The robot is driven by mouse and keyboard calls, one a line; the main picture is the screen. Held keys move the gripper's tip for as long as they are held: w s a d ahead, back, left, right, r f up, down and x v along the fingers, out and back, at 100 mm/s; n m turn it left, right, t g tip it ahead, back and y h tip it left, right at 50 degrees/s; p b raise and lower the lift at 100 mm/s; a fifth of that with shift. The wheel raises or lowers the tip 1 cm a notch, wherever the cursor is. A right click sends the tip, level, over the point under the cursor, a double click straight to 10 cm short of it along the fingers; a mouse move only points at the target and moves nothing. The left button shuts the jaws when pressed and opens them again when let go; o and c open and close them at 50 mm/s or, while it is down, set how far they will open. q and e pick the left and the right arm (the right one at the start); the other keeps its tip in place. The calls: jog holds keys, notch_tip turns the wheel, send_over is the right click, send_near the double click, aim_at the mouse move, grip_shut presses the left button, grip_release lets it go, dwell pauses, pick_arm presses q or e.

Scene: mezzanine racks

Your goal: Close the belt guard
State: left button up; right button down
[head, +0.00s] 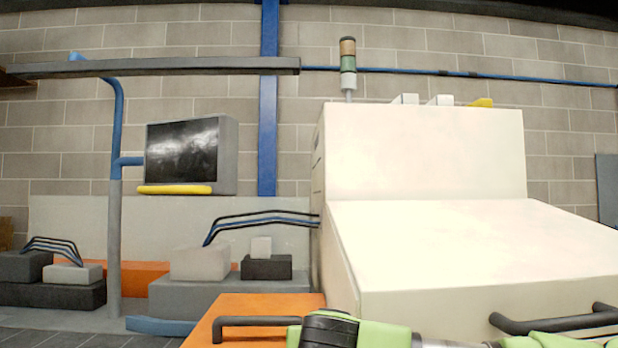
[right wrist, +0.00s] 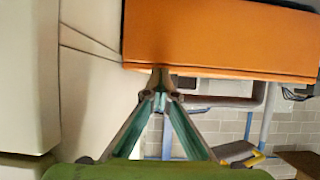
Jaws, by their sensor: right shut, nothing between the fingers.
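An orange box-like cover (head: 255,305), which looks like the belt guard, stands at the bottom of the head view. A dark bar handle (head: 250,321) runs across it. Whether the guard is open or shut cannot be told. In the right wrist view the orange cover (right wrist: 220,40) fills the top. My right gripper (right wrist: 161,76) is shut and empty, its fingertips at the cover's edge; touching or just apart cannot be told. In the head view my green and black right arm lies along the bottom, with the fingers not clearly visible. My left gripper is not in view.
A large cream machine housing (head: 470,245) with a sloped top fills the right side, close to my arm. A dark handle (head: 510,324) shows at its lower right. A monitor (head: 182,151) and a blue-grey post (head: 115,200) stand at left, before a block wall.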

jog(key=shift+w+d, duration=0.2)
jog(key=shift+d, duration=0.05)
